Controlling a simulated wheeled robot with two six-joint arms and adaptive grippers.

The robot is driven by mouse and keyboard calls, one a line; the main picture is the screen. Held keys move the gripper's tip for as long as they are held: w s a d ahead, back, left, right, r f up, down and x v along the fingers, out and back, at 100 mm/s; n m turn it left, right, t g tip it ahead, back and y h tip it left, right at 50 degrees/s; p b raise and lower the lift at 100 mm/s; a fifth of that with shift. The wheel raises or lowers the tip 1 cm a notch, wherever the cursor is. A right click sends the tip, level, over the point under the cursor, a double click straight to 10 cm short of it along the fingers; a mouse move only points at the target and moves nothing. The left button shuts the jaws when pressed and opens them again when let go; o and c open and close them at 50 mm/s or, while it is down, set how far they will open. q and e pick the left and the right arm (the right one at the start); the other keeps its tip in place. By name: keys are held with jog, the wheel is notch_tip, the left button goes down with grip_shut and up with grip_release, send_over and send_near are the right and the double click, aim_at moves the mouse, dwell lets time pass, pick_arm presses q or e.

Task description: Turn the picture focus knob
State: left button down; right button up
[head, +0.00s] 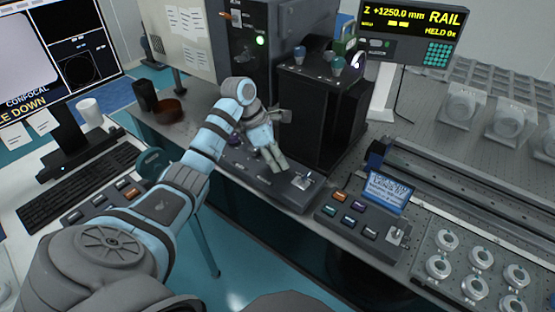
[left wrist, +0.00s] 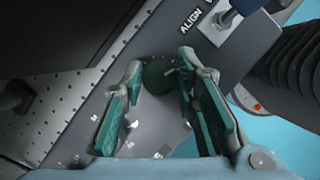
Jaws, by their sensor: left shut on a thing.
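My left gripper (head: 276,162) reaches down over the dark control panel (head: 250,172) at the table's front edge. In the left wrist view, a round dark green knob (left wrist: 158,76) sits between the two fingers of the gripper (left wrist: 161,62), which are shut on it. The head view hides this knob behind the gripper. I cannot read a label that tells whether it is the picture focus knob. My right gripper is not in view.
A toggle lever (head: 307,178) stands at the panel's right end, by the ALIGN label (left wrist: 191,22) in the wrist view. A dark box (head: 318,112) rises behind the panel. A button box (head: 362,215) with a small screen stands to the right.

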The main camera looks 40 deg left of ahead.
pick_arm(q)
jog(key=shift+m+g+b, duration=0.35)
jog(key=shift+m+g, duration=0.05)
jog(key=shift+m, duration=0.8)
jog(key=c, duration=1.2)
grip_release()
jog(key=shift+h, duration=0.3)
jog(key=shift+c, duration=0.2)
jog(key=v, duration=0.5)
jog(key=shift+s+a+r, duration=0.15)
jog(key=shift+a, duration=0.25)
jog(key=s+a, duration=0.1)
jog(key=a, duration=0.2)
jog(key=s+a, duration=0.2)
jog(key=a, duration=0.1)
jog(key=s+a, duration=0.2)
jog(key=a, duration=0.2)
jog(key=shift+s, duration=0.25)
jog(key=shift+d, duration=0.15)
